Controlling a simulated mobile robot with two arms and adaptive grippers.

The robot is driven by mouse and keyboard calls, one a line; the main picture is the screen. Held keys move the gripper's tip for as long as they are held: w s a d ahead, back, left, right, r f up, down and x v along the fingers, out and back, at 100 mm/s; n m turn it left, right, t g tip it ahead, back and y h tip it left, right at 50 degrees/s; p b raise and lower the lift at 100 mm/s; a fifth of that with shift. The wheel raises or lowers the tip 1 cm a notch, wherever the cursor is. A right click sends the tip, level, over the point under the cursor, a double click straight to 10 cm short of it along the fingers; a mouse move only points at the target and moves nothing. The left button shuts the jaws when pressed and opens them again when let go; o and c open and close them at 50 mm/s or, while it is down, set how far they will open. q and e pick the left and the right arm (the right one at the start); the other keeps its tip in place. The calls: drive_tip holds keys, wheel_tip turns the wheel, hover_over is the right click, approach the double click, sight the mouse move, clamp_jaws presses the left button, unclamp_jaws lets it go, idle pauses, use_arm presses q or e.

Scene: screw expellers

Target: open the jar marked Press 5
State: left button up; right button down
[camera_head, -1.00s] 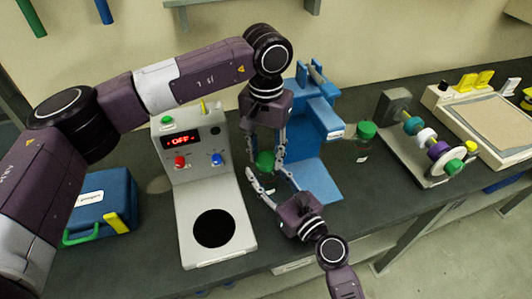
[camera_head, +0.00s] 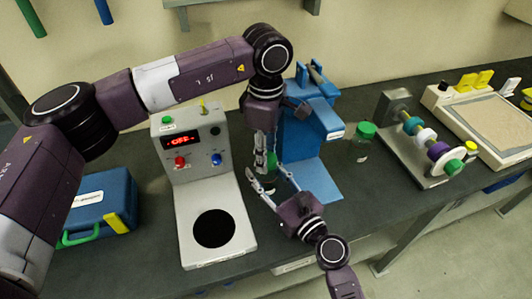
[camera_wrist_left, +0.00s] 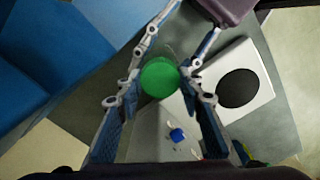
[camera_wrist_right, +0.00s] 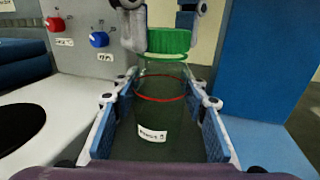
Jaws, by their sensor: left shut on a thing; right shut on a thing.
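A clear jar (camera_wrist_right: 160,115) with a green lid (camera_wrist_right: 168,41), a red ring and a white label stands upright in the right wrist view. The label is too blurred to read surely. My right gripper (camera_wrist_right: 165,108) is shut on the jar's body from the side. My left gripper (camera_wrist_left: 160,78) comes from above and is shut on the green lid, which shows round between its fingers in the left wrist view (camera_wrist_left: 159,77). I cannot tell whether the lid is loose from the jar. In the head view, the fingers largely hide the jar.
A grey machine (camera_head: 203,190) with a red display and a black disc stands left of the jar. A blue press-like stand (camera_head: 310,130) is close on the right. A second green-lidded jar (camera_head: 361,149) stands farther right. A blue case (camera_head: 98,203) lies at left.

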use_arm(q)
drive_tip(key=n, duration=0.5)
drive_tip(key=shift+w, duration=0.1)
drive_tip(key=n, duration=1.2)
drive_tip(key=shift+r+n, duration=0.1)
drive_tip(key=shift+n, duration=0.3)
drive_tip(key=n, duration=0.4)
drive_tip(key=shift+n, duration=0.4)
drive_tip(key=n, duration=1.2)
